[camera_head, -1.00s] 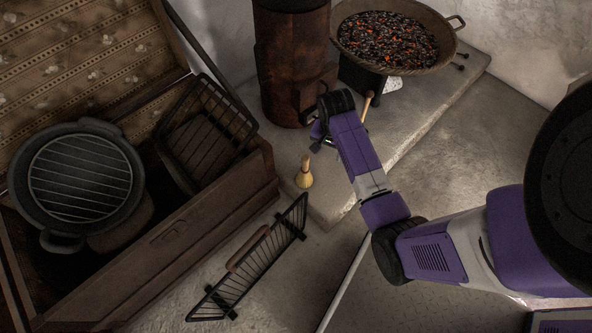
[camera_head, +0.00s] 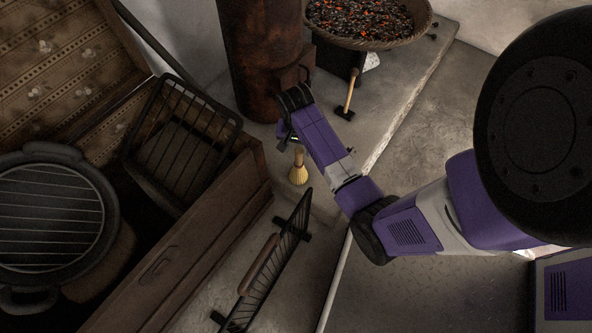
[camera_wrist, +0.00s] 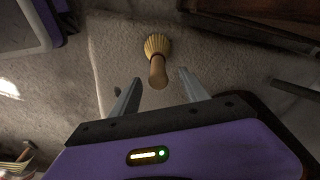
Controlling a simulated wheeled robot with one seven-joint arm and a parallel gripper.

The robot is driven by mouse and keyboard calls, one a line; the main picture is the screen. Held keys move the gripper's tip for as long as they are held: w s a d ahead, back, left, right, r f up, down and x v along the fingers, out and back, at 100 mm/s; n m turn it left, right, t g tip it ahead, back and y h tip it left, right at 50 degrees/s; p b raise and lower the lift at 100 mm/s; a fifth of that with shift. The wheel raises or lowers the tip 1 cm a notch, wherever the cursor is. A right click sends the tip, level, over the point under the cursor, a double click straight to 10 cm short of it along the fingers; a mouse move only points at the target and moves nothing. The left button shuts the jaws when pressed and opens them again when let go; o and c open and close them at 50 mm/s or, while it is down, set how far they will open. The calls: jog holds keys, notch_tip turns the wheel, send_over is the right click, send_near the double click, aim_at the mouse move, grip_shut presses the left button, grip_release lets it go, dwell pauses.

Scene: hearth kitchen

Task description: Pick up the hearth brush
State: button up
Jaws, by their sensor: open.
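The hearth brush (camera_head: 298,174) is a small brush with yellow bristles and a tan wooden handle. In the head view it stands on the stone hearth slab, close to the slab's edge. My gripper (camera_head: 284,142) is beside the upper end of the handle there, with its fingers partly hidden by my arm. In the wrist view the brush (camera_wrist: 157,58) shows its handle end pointing toward the space between the two fingers of my gripper (camera_wrist: 160,90).
A wooden chest (camera_head: 185,245) on the left holds a round grill (camera_head: 55,215) and a wire basket (camera_head: 185,150). A black fire guard (camera_head: 272,270) stands in front of the hearth. A rusty stove (camera_head: 262,60), a hammer (camera_head: 348,100) and a basket of coals (camera_head: 368,35) are behind.

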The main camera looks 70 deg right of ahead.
aim_at(299, 164)
jog(key=shift+d+f+b, duration=0.2)
jog(key=shift+f+b, duration=0.95)
jog(key=shift+f, duration=0.6)
jog(key=shift+d+f+b, duration=0.2)
jog(key=shift+f+b, duration=0.9)
jog(key=shift+f, duration=0.6)
grip_shut()
